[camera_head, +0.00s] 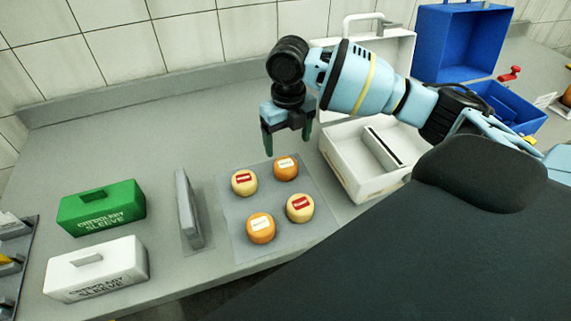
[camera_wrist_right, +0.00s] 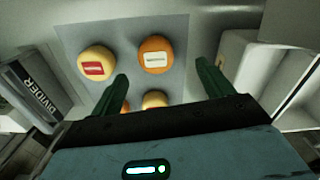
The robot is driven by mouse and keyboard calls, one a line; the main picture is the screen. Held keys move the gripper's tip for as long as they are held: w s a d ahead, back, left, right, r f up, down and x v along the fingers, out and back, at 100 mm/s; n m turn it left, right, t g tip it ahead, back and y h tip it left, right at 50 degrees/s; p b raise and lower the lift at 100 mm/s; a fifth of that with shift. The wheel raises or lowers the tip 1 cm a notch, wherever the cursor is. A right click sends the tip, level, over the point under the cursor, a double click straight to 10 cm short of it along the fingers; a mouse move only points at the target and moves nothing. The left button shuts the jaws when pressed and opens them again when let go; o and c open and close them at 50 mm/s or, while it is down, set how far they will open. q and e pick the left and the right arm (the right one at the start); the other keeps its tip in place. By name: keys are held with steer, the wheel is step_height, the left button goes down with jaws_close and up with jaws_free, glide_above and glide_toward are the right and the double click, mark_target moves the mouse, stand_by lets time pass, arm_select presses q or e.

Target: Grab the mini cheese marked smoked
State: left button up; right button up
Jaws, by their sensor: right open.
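Several mini cheeses stand on a grey mat (camera_head: 235,247) on the counter. The back pair is a pale cheese with a red label (camera_head: 244,189) and, to its right, an orange cheese with a white label (camera_head: 286,173). The front pair is another orange, white-labelled cheese (camera_head: 260,234) and another pale, red-labelled cheese (camera_head: 300,214). The label words are too small to read. My right gripper (camera_head: 288,143) is open and empty, pointing down above the mat's back edge. In the right wrist view its fingers (camera_wrist_right: 163,76) partly hide the two lower cheeses. My left gripper is not in view.
A grey divider (camera_head: 187,208) stands left of the mat. Green (camera_head: 102,208) and white (camera_head: 96,269) sleeve boxes lie farther left. An open white case (camera_head: 345,165) is close on the right, with a blue case (camera_head: 460,45) behind. The counter behind the mat is clear.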

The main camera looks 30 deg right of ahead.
mark_target(286, 163)
steer(key=shift+s+a+f, duration=0.1)
steer(key=shift+f, duration=1.2)
steer(key=shift+s+a+f, duration=0.1)
steer(key=shift+a+f, duration=0.1)
steer(key=shift+f, duration=1.1)
steer(key=shift+a+f, duration=0.15)
steer(key=shift+f, duration=1.15)
steer(key=c, duration=1.1)
